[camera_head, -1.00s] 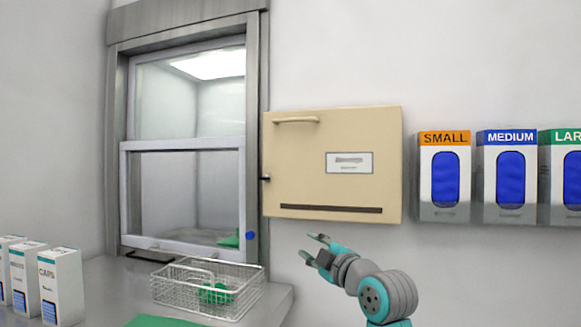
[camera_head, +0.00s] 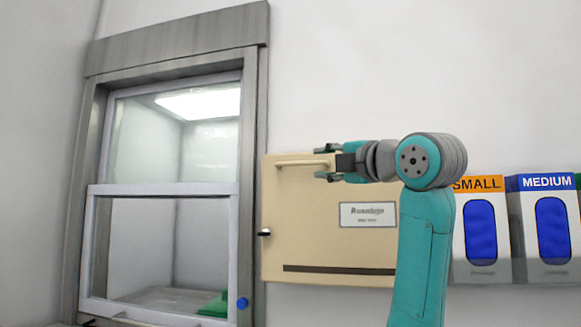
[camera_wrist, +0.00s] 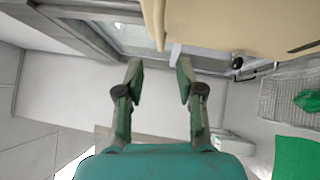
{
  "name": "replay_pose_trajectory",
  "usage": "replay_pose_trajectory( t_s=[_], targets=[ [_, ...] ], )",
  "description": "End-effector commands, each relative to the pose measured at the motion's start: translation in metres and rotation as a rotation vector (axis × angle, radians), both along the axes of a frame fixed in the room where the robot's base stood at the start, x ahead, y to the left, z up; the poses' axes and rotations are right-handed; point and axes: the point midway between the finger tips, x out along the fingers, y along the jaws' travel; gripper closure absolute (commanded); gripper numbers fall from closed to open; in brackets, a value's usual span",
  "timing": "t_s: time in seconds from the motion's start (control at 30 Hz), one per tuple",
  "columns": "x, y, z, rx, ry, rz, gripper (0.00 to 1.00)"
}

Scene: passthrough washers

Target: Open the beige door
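The beige door (camera_head: 335,230) is a flat wall-cabinet door, shut, with a label plate and a dark strip along its bottom. Its beige bar handle (camera_head: 300,163) is at the upper left. My gripper (camera_head: 322,162) is open and empty, at the handle's height near its right end. I cannot tell the depth gap there. In the wrist view my open gripper (camera_wrist: 159,68) has its two fingers apart with nothing between them. The beige door (camera_wrist: 225,25) fills the upper right of that view. My arm hides the door's right side in the head view.
A steel-framed pass-through window (camera_head: 165,190) stands left of the door. Glove boxes, SMALL (camera_head: 480,230) and MEDIUM (camera_head: 545,230), hang to the right. The wrist view shows a wire basket (camera_wrist: 285,100) and a green cloth (camera_wrist: 295,155) at right.

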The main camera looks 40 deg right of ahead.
Motion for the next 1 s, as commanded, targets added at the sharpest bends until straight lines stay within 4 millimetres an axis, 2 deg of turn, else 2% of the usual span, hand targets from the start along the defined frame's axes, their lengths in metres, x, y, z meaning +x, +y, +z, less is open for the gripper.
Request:
replay_pose_trajectory(
  t_s=[0.4,0.6,0.8,1.0],
  targets=[
    [0.066,-0.007,0.008,0.003,0.002,0.002,0.63],
    [0.091,-0.01,0.011,0.003,0.0,0.001,0.63],
    [0.102,-0.011,0.013,0.003,-0.001,0.001,0.63],
    [0.103,-0.011,0.013,0.002,-0.001,0.0,0.63]
  ],
)
